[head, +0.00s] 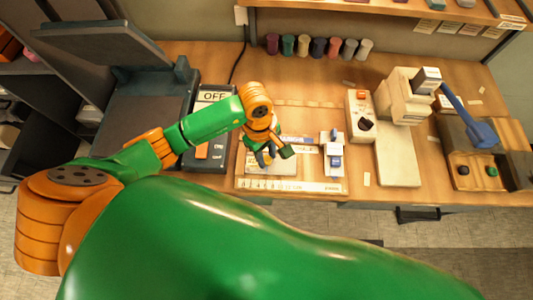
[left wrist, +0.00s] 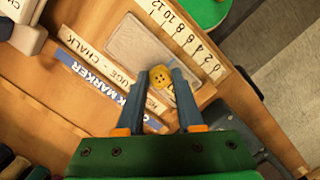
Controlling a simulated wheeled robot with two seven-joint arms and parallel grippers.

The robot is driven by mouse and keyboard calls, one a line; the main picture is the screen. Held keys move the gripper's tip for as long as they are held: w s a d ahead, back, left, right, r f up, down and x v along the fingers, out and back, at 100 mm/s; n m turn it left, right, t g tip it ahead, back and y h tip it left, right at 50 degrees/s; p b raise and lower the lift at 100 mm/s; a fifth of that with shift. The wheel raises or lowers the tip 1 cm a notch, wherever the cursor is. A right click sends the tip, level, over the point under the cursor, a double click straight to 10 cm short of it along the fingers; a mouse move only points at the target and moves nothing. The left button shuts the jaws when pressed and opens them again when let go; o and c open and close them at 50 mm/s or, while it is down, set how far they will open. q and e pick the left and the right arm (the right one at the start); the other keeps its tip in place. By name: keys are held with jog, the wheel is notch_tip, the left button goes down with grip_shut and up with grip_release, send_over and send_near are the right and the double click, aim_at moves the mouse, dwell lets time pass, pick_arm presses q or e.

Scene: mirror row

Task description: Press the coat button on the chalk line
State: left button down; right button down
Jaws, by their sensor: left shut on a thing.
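A yellow coat button (left wrist: 161,77) with small holes sits between the fingertips of my left gripper (left wrist: 161,73) in the left wrist view. My left gripper is shut on it. In the head view, my left gripper (head: 264,160) hangs over the left part of a shallow wooden tray, and the button cannot be made out there. A grey pad (left wrist: 152,45) lies just beyond the fingertips, beside a white number scale (left wrist: 185,38). I cannot make out a chalk line, or whether the button touches anything below. My right gripper is not in view.
Strips marked chalk (left wrist: 100,60) and marker (left wrist: 90,80) lie beside the pad. A small white device (head: 333,153) stands right of the gripper, with a cream press (head: 398,150) farther right. A switch box marked OFF (head: 210,125) stands left. Thread spools (head: 318,47) line the back.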

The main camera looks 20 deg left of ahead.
pick_arm(q)
jog(key=shift+f+b, duration=0.35)
jog(key=shift+f, duration=0.05)
dwell(0.7)
jog(key=shift+c, duration=2.3)
grip_release()
